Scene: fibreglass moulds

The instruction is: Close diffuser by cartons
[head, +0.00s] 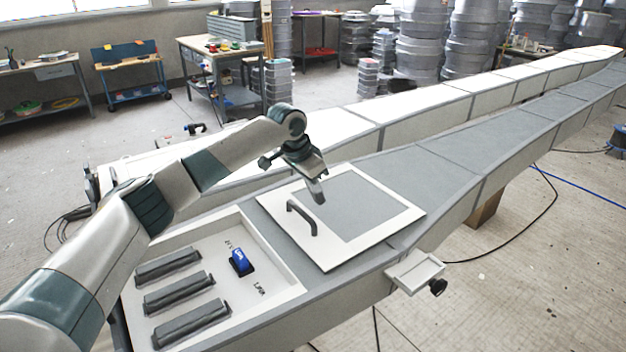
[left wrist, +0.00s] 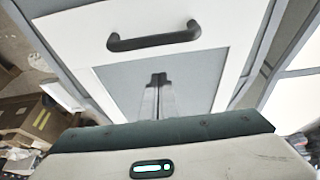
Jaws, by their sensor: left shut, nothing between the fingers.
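A white-framed panel with a grey middle (head: 405,215) lies on the long grey mould and has a dark bar handle (head: 303,217). The handle also shows in the left wrist view (left wrist: 153,38). My left gripper (head: 321,200) is shut and empty just above the panel, to the right of the handle and apart from it. Its fingertips show in the left wrist view (left wrist: 158,78). A brown carton (head: 486,210) stands under the mould; more cartons (left wrist: 22,118) show in the left wrist view. I cannot tell which part is the diffuser. My right gripper is out of view.
A small white box (head: 415,270) with a black knob (head: 438,287) juts from the mould's side. Cables cross the floor.

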